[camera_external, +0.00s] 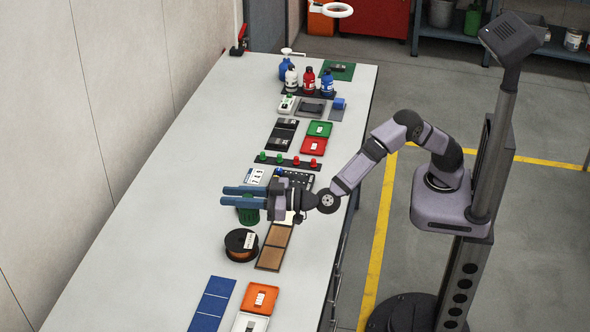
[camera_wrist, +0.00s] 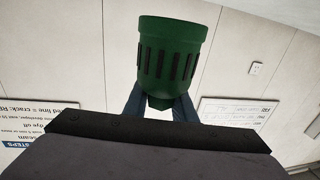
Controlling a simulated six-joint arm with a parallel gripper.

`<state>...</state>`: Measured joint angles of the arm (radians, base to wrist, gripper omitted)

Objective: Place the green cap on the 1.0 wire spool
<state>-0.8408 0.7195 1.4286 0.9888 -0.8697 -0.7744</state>
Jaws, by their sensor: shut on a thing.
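My gripper (camera_external: 226,196) has blue fingers and reaches left over the table, roughly level. It is shut on a green ribbed cap (camera_external: 248,214), which hangs at and below the fingers in the outside view. In the wrist view the cap (camera_wrist: 172,62) fills the upper middle, with dark slots around its side, and the fingers (camera_wrist: 157,104) show partly behind it. A black wire spool (camera_external: 240,243) with copper-coloured wire and a white label lies on the table just in front of the cap. The label is too small to read.
Brown panels (camera_external: 273,248) lie right of the spool. Blue panels (camera_external: 211,302) and an orange tray (camera_external: 260,298) lie nearer the front. A strip with green and red knobs (camera_external: 288,162) is behind my gripper. The table's left side (camera_external: 160,210) is clear.

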